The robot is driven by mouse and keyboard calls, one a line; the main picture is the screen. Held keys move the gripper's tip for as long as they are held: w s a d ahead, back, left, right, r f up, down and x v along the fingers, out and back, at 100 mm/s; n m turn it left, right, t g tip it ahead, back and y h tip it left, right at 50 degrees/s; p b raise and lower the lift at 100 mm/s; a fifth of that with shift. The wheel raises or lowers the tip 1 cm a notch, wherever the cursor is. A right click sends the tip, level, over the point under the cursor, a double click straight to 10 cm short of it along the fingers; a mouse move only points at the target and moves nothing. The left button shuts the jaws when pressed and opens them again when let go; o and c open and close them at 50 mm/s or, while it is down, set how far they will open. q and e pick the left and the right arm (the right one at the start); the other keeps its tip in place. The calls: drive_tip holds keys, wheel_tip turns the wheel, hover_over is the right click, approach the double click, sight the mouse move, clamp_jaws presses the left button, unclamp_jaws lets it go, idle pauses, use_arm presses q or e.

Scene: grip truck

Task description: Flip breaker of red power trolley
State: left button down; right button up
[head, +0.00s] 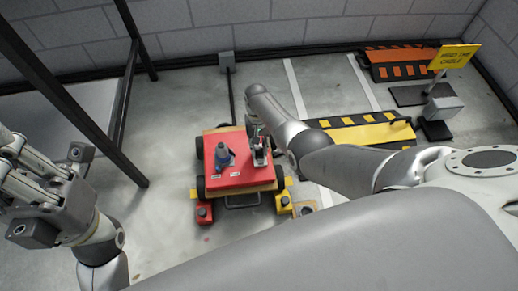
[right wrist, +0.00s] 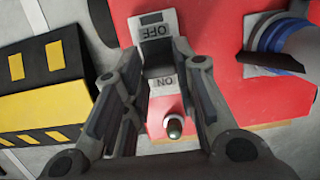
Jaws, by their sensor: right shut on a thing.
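The red power trolley (head: 237,150) stands on the floor ahead of me, with a red top and dark wheels. The breaker (head: 260,158) is on the right part of its top. In the right wrist view the breaker (right wrist: 155,22) shows an OFF label at the far end and an ON label at the near end. My right gripper (right wrist: 160,72) is over the breaker, with its fingers closed in around the lever area; the lever itself is mostly hidden. My left gripper (head: 22,160) is at the left edge, away from the trolley, and its jaw opening is unclear.
A blue-grey plug (head: 224,157) stands on the trolley top beside the breaker. A yellow-and-black cable ramp (head: 370,134) lies right of the trolley. A dark-framed table (head: 85,105) is at left.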

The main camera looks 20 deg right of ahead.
idle(0.3)
drive_tip(key=o, duration=1)
drive_tip(key=shift+f, duration=0.1)
drive_tip(key=shift+o, duration=0.2)
drive_tip(key=v, duration=1.2)
drive_tip(key=shift+w+d, duration=0.1)
